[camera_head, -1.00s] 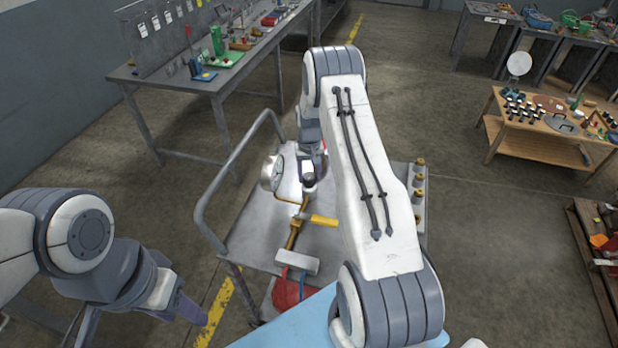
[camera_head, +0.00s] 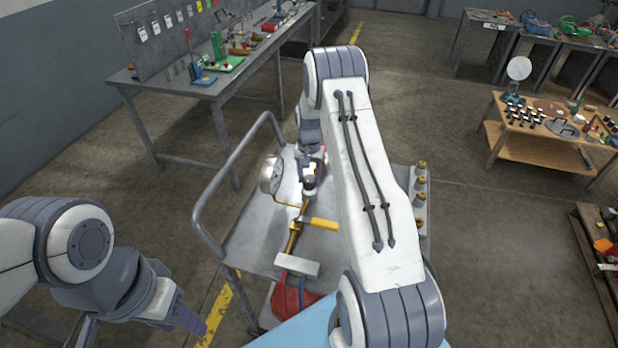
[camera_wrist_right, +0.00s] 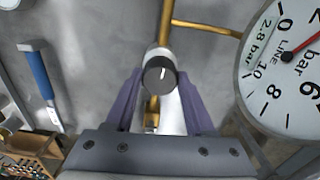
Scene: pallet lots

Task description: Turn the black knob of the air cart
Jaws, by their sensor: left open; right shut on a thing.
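The black knob (camera_wrist_right: 159,75) has a pale mark on its lower face and sits on a pale body on the cart's brass pipe. My right gripper (camera_wrist_right: 160,98) has its purple fingers on either side of it, shut on the knob; the exact contact is partly hidden. In the head view my right arm reaches over the air cart (camera_head: 250,245) and hides part of it. The gauge (camera_wrist_right: 288,85) stands right of the knob in the wrist view, with a red needle; it also shows in the head view (camera_head: 270,175). My left gripper (camera_head: 190,318) is open and empty, left of the cart.
The cart has a tubular handle (camera_head: 222,170) on its left and a yellow lever (camera_head: 322,223) on the brass pipe. Brass fittings (camera_head: 421,180) line its right edge. A workbench (camera_head: 190,88) stands behind left, a wooden table (camera_head: 540,150) at right. The floor between is clear.

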